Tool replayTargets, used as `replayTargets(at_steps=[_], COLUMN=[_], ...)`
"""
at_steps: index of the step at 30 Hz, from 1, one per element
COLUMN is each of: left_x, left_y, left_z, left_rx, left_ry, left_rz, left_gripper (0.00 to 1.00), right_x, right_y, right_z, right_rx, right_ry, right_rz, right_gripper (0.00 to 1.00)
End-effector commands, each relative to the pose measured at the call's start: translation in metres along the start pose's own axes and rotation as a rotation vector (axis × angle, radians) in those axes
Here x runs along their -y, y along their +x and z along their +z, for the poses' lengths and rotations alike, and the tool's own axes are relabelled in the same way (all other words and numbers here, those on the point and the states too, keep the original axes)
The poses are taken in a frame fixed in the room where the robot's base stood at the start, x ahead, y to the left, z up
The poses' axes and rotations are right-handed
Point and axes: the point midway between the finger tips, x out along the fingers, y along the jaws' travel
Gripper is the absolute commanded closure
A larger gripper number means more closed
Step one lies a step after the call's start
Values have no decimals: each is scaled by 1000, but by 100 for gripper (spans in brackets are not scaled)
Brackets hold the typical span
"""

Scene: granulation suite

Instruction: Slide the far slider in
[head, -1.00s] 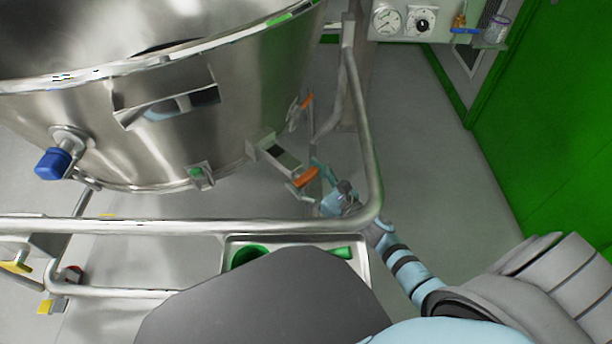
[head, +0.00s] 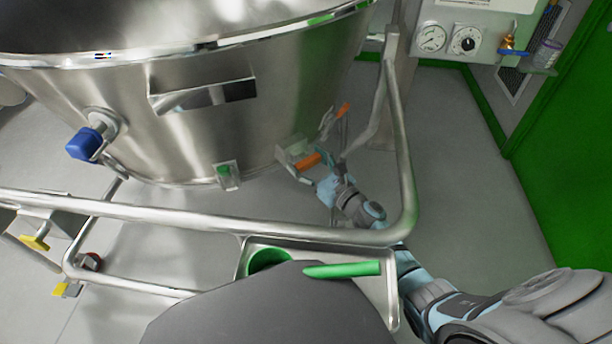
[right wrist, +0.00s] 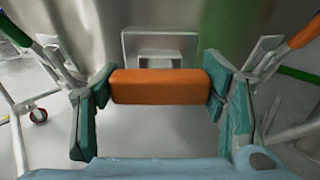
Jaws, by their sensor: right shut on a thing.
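The far slider shows as an orange block (head: 309,161), low on the steel vessel's right side. It also shows in the right wrist view (right wrist: 160,86), lying level across the jaws. My right gripper (head: 312,168) is shut on it, with teal fingers at both ends (right wrist: 160,90). A small steel housing (head: 292,148) on the vessel wall stands directly behind the block; in the right wrist view the housing (right wrist: 160,32) has a rectangular opening, partly covered by the block. I cannot tell how deep the slider sits. My left gripper is out of view.
A tubular rail (head: 180,220) runs in front of the vessel (head: 240,130) and bends up at right, with my right arm passing beneath it. An orange-handled lever (head: 343,109) is close by. A tray (head: 390,300) with green items is in front. Floor at right is clear.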

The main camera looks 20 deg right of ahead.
Motion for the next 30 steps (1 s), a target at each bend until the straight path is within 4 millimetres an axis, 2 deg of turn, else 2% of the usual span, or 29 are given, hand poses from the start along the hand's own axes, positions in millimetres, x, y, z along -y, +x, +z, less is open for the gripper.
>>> replayTargets(at_steps=[8,9,13,24,26,30], left_x=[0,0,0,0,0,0], left_y=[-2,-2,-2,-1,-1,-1], left_z=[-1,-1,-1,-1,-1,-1], left_rx=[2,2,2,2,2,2], left_ry=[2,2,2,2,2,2], left_rz=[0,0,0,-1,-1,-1], left_gripper=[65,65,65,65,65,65], right_x=[2,2,3,3,3,3], right_y=[0,0,0,-4,-12,-46], right_z=[2,3,2,0,0,-1], right_rx=[4,4,4,0,0,-2], right_ry=[3,3,3,1,0,0], right_rz=[-7,-7,-7,-8,-8,-7], right_gripper=[84,33,13,13,13,13])
